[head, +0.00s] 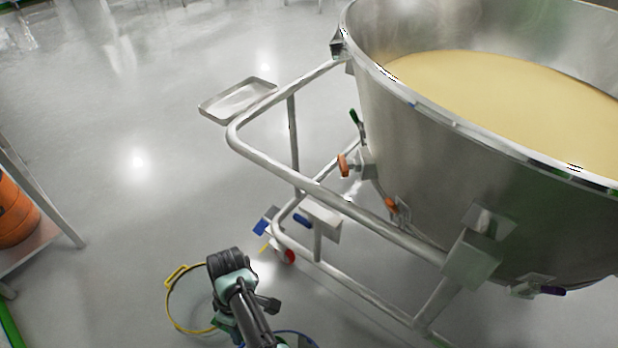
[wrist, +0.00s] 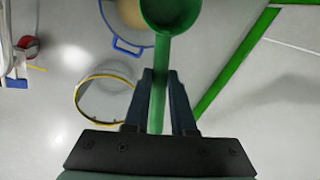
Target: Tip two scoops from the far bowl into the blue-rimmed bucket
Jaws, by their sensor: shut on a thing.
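My gripper (wrist: 160,78) is shut on the handle of a green scoop (wrist: 159,100) in the wrist view. The scoop's round cup is cut off by the top edge; its visible inside is green, with no powder showing. The blue-rimmed bucket (wrist: 104,14) is partly behind the cup, with tan material in it. Its blue rim also shows at the bottom of the head view (head: 296,334), mostly hidden by my arm. A large steel bowl (head: 420,150) of pale yellow powder (head: 500,95) fills the right of the head view. My gripper and scoop cannot be made out there.
A yellow-rimmed round container (head: 172,308) stands on the floor beside the blue-rimmed bucket. The bowl's tubular frame (head: 330,195) juts out left, with a small steel tray (head: 238,99) at its corner. An orange container (head: 14,212) is on a rack at left. Floor between is clear.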

